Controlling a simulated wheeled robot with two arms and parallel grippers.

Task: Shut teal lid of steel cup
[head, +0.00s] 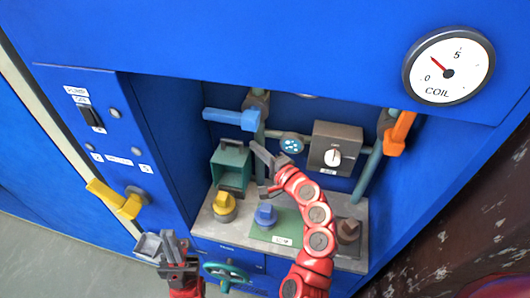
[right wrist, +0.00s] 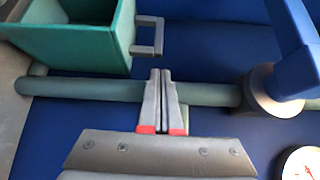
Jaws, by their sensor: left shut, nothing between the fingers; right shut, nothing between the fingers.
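The teal lid (head: 231,168) is a hollow box-shaped piece standing open behind a yellow knob in the recess. It also shows in the right wrist view (right wrist: 75,48), open side in view, with a grey handle (right wrist: 150,36) on its right side. My right gripper (head: 255,148) is just right of the lid, shut and empty. In the right wrist view its fingertips (right wrist: 160,75) are just below the handle, with no clear contact. My left gripper (head: 175,244) is shut and empty at lower left, outside the recess.
A yellow knob (head: 224,205) and a blue knob (head: 265,215) stand on the shelf. A blue lever (head: 232,118) is above the lid, with a pipe (right wrist: 210,95) behind my right fingers. A yellow lever (head: 115,199) and a green handwheel (head: 226,274) are near my left gripper.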

